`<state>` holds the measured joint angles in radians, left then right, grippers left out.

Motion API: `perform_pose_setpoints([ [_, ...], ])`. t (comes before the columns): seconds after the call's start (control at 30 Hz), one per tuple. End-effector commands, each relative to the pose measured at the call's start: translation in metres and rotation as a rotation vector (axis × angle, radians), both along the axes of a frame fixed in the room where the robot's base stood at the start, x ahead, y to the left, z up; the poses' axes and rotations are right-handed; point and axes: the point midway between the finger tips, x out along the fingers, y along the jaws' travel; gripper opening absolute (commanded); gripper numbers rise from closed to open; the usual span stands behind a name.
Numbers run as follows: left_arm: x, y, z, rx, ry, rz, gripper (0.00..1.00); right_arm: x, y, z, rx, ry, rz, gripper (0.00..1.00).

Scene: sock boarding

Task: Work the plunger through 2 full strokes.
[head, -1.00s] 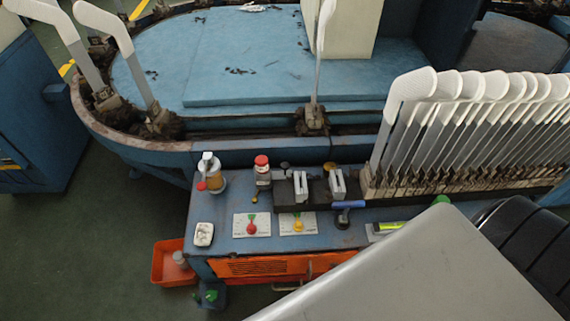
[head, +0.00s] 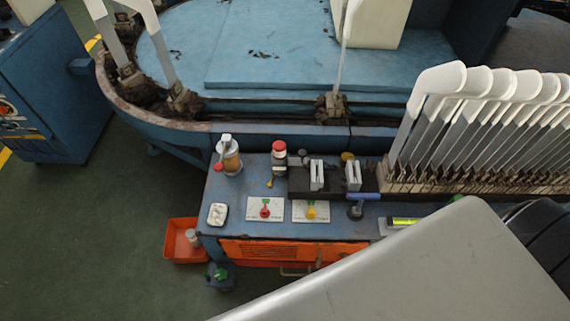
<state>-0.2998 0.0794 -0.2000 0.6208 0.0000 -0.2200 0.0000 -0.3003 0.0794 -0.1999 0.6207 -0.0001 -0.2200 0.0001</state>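I cannot tell for certain which fitting is the plunger. An amber-bodied pump unit (head: 229,158) with a pale top and a red knob stands upright at the left end of the blue bench top (head: 233,192). A blue T-shaped handle (head: 362,196) sits on a dark round base to the right of the two dial plates. A red-capped cylinder (head: 279,157) stands between them. Nothing touches any of these. Neither of my grippers shows in the head view. A large pale grey surface, which may be part of me, covers the lower right and hides that end of the bench.
Two dial plates, one with a red knob (head: 265,209) and one with a yellow knob (head: 311,210), lie on the bench front. A row of white sock boards (head: 450,100) stands at the right. An orange bin (head: 181,248) is on the floor at the left.

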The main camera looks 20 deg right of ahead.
Motion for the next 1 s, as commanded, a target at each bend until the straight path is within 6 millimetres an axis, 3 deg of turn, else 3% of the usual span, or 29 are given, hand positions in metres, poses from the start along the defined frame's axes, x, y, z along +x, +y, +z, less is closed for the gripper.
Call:
perform_pose_setpoints([
  [0.03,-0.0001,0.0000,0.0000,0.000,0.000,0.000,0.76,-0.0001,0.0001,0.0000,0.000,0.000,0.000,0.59],
  [0.43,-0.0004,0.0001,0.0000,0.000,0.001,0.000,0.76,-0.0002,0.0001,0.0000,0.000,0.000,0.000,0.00],
  [1.0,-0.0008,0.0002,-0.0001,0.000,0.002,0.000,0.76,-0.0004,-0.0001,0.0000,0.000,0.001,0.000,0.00],
])
